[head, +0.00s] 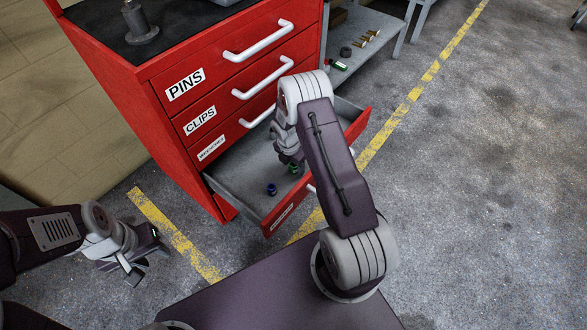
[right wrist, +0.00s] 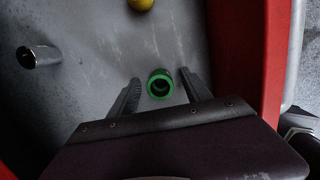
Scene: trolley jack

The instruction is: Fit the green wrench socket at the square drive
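The green socket (right wrist: 160,84) stands in the open bottom drawer (head: 232,184), its round opening facing up in the right wrist view. In the head view the green socket (head: 293,169) is partly hidden under my right gripper (head: 289,157). In the right wrist view the two fingers of my right gripper (right wrist: 162,96) are apart, one on each side of the socket, with gaps showing. My left gripper (head: 146,258) is open and empty, out over the floor left of the drawer. I cannot make out the square drive in either view.
A blue socket (head: 271,189) stands in the drawer. The right wrist view shows a yellow piece (right wrist: 141,4) and a silver cylinder (right wrist: 40,57). The red cabinet (head: 130,110) has closed drawers above. A grey post (head: 140,22) stands on top. A grey shelf (head: 365,50) holds small parts.

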